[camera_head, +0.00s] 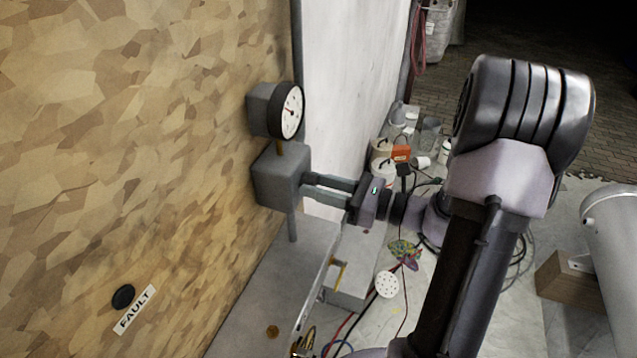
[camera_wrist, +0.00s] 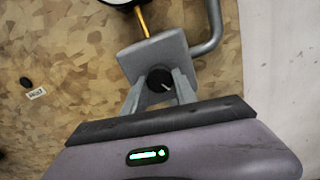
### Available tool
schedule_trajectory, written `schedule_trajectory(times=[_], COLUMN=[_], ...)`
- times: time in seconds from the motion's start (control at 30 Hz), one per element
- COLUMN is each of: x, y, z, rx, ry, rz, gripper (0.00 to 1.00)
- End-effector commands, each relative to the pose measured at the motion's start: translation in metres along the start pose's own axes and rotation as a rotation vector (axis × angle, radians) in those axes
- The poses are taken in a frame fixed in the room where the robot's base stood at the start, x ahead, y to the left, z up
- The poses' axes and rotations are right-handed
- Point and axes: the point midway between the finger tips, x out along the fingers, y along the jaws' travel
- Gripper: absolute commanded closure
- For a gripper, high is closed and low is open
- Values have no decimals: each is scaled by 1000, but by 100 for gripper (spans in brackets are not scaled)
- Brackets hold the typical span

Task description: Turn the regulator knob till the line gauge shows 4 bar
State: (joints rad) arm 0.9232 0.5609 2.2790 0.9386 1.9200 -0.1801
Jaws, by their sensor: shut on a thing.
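The line gauge (camera_head: 291,111) is a round white dial with a dark rim and a red needle, mounted above the grey regulator body (camera_head: 279,176). The needle shows, but the numbers are too small to read. In the wrist view the regulator body (camera_wrist: 150,52) has a round black knob (camera_wrist: 159,79) with a pale mark on its front face. My gripper (camera_wrist: 161,88) is shut on the knob, one finger at each side. In the head view my gripper (camera_head: 306,186) reaches the regulator's front from the right; the knob is hidden there.
A black button (camera_head: 123,297) and a FAULT label (camera_head: 135,310) are on the wood-chip wall. A grey pipe (camera_wrist: 213,30) bends beside the regulator. Below are a grey bench (camera_head: 262,290) and loose cables. Containers and an orange box (camera_head: 401,153) stand behind my arm.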

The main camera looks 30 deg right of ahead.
Motion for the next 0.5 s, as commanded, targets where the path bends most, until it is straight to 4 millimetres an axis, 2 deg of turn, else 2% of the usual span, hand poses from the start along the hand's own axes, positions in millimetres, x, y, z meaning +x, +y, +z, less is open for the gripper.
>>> schedule_trajectory(times=[0.07, 0.23, 0.5], x=[0, 0, 0], y=[2, 3, 1], z=[8, 7, 0], rx=[113, 347, 416], ry=[4, 4, 2], rz=[2, 1, 0], gripper=[100, 100, 100])
